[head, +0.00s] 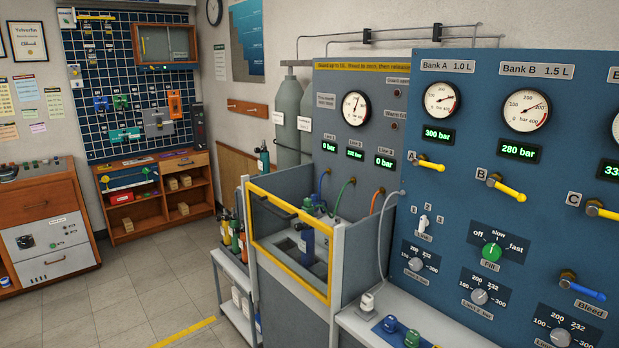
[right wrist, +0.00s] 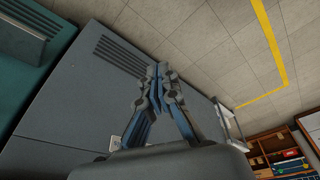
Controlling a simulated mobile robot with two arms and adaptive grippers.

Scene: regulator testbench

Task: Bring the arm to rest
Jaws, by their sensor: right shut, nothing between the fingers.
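My right gripper (right wrist: 162,72) shows in the right wrist view with its fingers together and nothing between them. A grey cabinet side with vent slots (right wrist: 118,62) lies beyond it, and the fingers appear apart from it. Neither gripper nor either arm shows in the head view. My left gripper is in no view.
The blue bank panel (head: 460,190) with gauges and yellow-handled valves stands at the right. A yellow-framed guard (head: 290,238) encloses a bay holding a dark blue cylinder (head: 307,245). A shelf cart (head: 240,290) stands beside it. The tiled floor (head: 150,280) at left is clear.

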